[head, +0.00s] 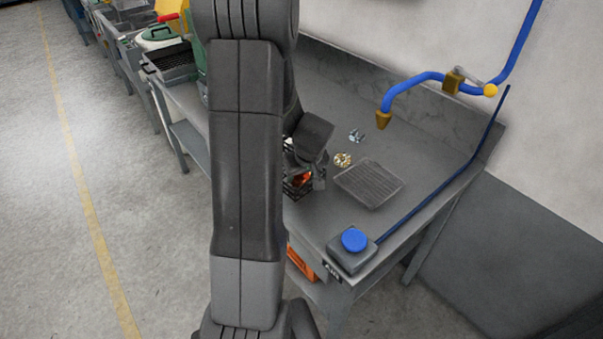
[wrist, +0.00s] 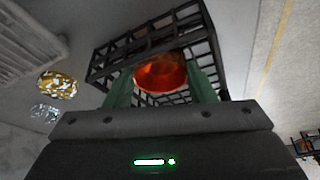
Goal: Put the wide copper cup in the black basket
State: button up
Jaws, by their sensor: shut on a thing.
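The wide copper cup (wrist: 160,73) shows as a shiny orange-red round shape between my gripper's fingers in the wrist view. My gripper (wrist: 163,84) is shut on it, with one greenish finger on each side. The black basket (wrist: 125,52) is an open mesh box directly beyond the cup, and the cup overlaps its opening. I cannot tell how far the cup is inside the rim. The basket (head: 291,190) there is mostly hidden behind my arm.
On the grey workbench (head: 420,137) lie a brass-coloured piece (head: 343,159), a silvery piece (head: 356,135) and a flat ribbed tray (head: 369,184). A blue-button box (head: 353,245) sits at the front corner. A blue hose (head: 425,77) hangs over the back. The right side of the bench is clear.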

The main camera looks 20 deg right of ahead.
jog(key=shift+f, duration=0.2)
jog(key=o, duration=0.8)
jog(key=shift+r, duration=0.1)
jog(key=shift+r, duration=0.1)
jog(key=shift+r, duration=0.15)
jog(key=v, duration=1.1)
jog(key=shift+s+r, duration=0.15)
jog(key=shift+r, duration=0.2)
